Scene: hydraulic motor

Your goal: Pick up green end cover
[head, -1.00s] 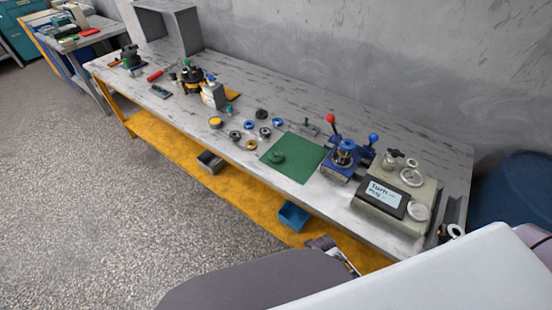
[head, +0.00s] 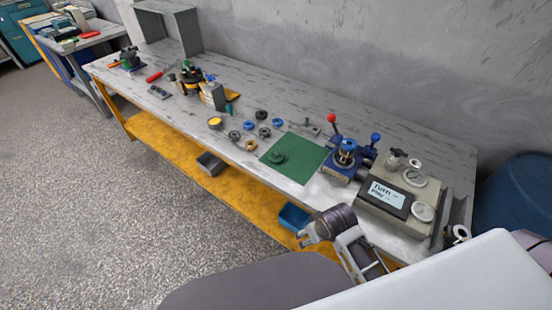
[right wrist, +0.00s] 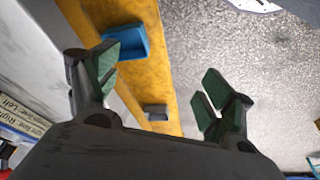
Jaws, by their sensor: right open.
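The green end cover (head: 277,157) is a small round dark-green part with a raised middle. It lies on the green mat (head: 305,152) on the workbench in the head view. My right gripper (head: 306,236) is low in front of the bench's front edge, below and to the right of the cover and apart from it. In the right wrist view my right gripper (right wrist: 160,85) has its green-padded fingers spread wide with nothing between them. The cover is not visible in that view. My left gripper is out of view.
A blue clamp fixture (head: 340,163) with red and blue knobs and a gauge box (head: 397,195) stand right of the mat. Several rings lie left of it. A blue bin (head: 293,216) and a grey bin (head: 209,163) sit on the yellow lower shelf (head: 180,150).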

